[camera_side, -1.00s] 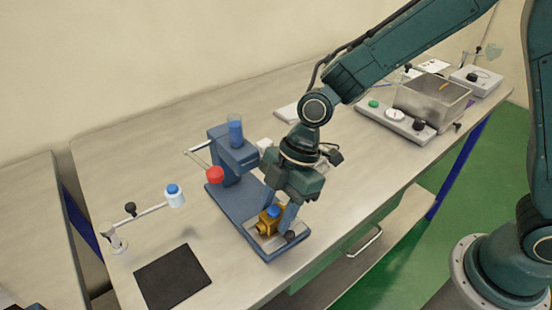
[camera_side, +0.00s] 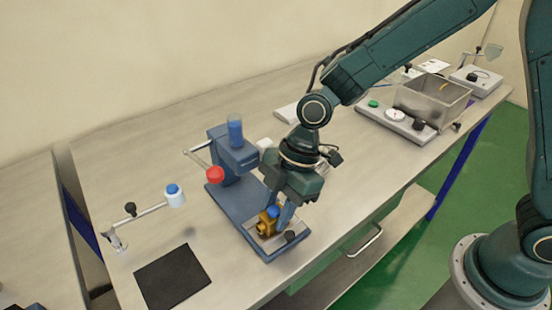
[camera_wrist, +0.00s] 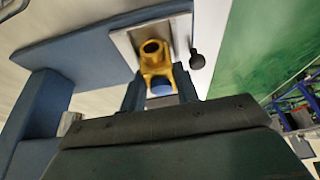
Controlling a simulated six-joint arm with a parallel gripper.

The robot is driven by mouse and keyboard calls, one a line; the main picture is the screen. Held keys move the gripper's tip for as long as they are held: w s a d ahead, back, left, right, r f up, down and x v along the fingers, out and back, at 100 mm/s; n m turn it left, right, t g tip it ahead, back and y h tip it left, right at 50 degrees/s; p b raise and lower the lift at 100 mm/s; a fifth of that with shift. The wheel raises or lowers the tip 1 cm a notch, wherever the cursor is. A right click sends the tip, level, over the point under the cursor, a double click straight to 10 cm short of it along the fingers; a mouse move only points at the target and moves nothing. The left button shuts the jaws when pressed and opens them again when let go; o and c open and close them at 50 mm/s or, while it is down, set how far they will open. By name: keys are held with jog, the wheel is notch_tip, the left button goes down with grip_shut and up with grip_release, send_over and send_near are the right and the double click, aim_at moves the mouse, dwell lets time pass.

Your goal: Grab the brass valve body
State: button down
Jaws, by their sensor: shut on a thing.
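The brass valve body (camera_side: 265,228) with a blue cap on top (camera_side: 273,211) sits upright on the metal plate of the blue press (camera_side: 228,200). My gripper (camera_side: 276,212) points down over it, its fingers on both sides of the valve. In the wrist view the valve body (camera_wrist: 155,60) and its blue cap (camera_wrist: 161,86) lie between the two fingertips (camera_wrist: 160,92), and the gripper is shut on it. Part of the valve is hidden by the near finger.
The press column with its red-knobbed lever (camera_side: 215,174) stands close to the left of my gripper. A dark mat (camera_side: 172,278) lies at front left, with a blue-capped white part on a rod (camera_side: 175,195) behind it. A metal bin (camera_side: 432,100) stands at back right.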

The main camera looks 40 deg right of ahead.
aim_at(276, 207)
jog(key=shift+r, duration=0.2)
notch_tip(276, 207, up, 20)
jog(key=shift+f, duration=0.15)
dwell(0.5)
jog(key=shift+w, duration=0.1)
dwell(0.4)
